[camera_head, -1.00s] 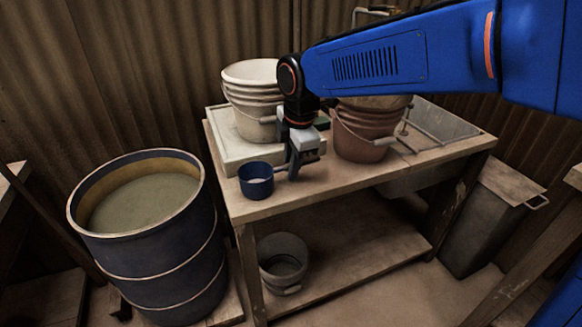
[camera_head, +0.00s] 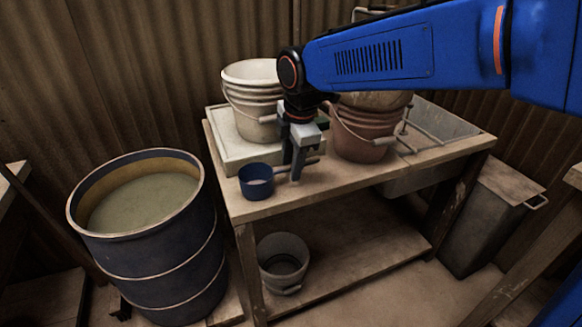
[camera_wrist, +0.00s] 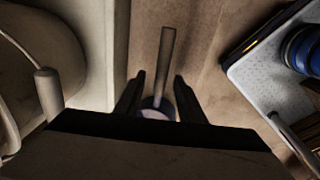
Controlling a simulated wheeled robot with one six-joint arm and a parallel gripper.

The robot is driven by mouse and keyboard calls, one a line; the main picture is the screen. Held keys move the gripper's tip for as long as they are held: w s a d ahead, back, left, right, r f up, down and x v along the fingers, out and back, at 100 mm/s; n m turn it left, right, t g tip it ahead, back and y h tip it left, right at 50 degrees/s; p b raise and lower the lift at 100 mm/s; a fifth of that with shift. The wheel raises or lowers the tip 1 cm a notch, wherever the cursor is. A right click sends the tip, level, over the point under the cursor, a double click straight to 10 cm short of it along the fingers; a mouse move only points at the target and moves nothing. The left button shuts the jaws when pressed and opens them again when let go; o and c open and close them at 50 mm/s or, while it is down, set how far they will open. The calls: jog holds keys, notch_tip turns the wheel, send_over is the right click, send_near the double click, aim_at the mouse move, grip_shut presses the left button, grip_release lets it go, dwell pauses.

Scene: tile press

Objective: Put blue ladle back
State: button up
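The blue ladle (camera_head: 257,182) sits upright on the wooden table, near its front left corner, with its handle pointing right. In the wrist view its handle (camera_wrist: 166,58) runs up the picture, and part of its cup (camera_wrist: 157,106) shows between the fingers. My gripper (camera_head: 295,173) is low over the table, just right of the cup, at the handle. In the wrist view my gripper (camera_wrist: 157,88) is open, one finger on each side of the handle, with gaps showing.
White stacked buckets (camera_head: 250,98) stand on a pale board (camera_head: 226,146) behind the ladle. Brown stacked buckets (camera_head: 362,142) stand to the right. A large blue barrel (camera_head: 150,262) of murky liquid stands left of the table. A grey bucket (camera_head: 283,258) is on the lower shelf.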

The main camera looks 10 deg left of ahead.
jog(key=v, duration=1)
jog(key=shift+r, duration=0.25)
jog(key=s+d+f+m+t, duration=0.1)
jog(key=s+d+f+m, duration=0.15)
jog(key=d+m, duration=0.65)
jog(key=s+d+f+m+t, duration=0.1)
jog(key=s+d+m, duration=0.2)
jog(key=d, duration=1.1)
jog(key=s+d+f+m+t+h, duration=0.1)
jog(key=s+d+f+m, duration=1)
jog(key=s+d+m, duration=0.1)
jog(key=shift+s+d+m+h, duration=0.3)
jog(key=shift+s+d, duration=0.3)
jog(key=shift+d, duration=0.6)
